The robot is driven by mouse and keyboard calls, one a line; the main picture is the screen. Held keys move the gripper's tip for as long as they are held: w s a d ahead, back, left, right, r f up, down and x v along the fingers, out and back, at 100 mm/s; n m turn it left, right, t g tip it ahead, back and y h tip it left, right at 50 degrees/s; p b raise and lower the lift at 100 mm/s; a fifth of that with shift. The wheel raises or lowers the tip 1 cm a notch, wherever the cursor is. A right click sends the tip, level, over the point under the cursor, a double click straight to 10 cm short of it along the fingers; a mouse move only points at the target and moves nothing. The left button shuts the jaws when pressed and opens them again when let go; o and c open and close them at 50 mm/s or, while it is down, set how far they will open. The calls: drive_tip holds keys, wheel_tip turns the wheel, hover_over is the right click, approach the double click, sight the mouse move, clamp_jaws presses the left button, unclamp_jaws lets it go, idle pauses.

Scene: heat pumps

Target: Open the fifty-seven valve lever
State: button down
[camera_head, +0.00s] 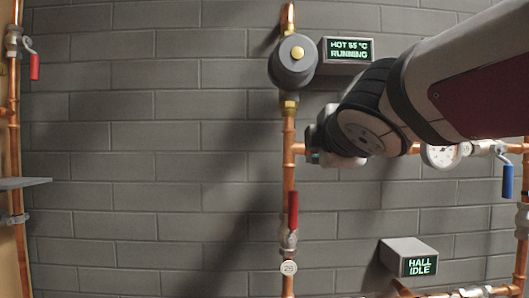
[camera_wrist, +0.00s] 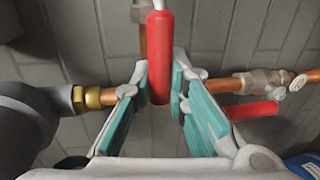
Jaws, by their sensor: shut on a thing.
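My gripper (camera_head: 318,148) is at the horizontal branch pipe just right of the vertical copper pipe. In the wrist view my gripper (camera_wrist: 160,82) has its teal-padded fingers on either side of a red lever (camera_wrist: 158,55) and is shut on it. The lever's upper end meets a metal valve fitting on the branch pipe. In the head view this valve is hidden behind my gripper and arm. I see no number tag on it, so I cannot confirm it is fifty-seven.
Another red lever (camera_head: 293,210), tagged 29, is below on the vertical pipe; it also shows in the wrist view (camera_wrist: 253,110). A grey pump (camera_head: 293,62) is above. A gauge (camera_head: 441,155) and blue lever (camera_head: 507,180) are right. A HALL IDLE display (camera_head: 409,257) is lower right.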

drive_tip(key=shift+f, duration=0.25)
drive_tip(key=c, duration=1.6)
unclamp_jaws()
drive_tip(key=shift+o, duration=0.2)
drive_tip(key=shift+r, duration=0.1)
drive_tip(key=shift+s+r, duration=0.1)
drive_tip(key=shift+s, duration=0.1)
drive_tip(key=s+r, duration=0.2)
drive_tip(key=s, duration=0.9)
drive_tip(key=shift+s, duration=0.15)
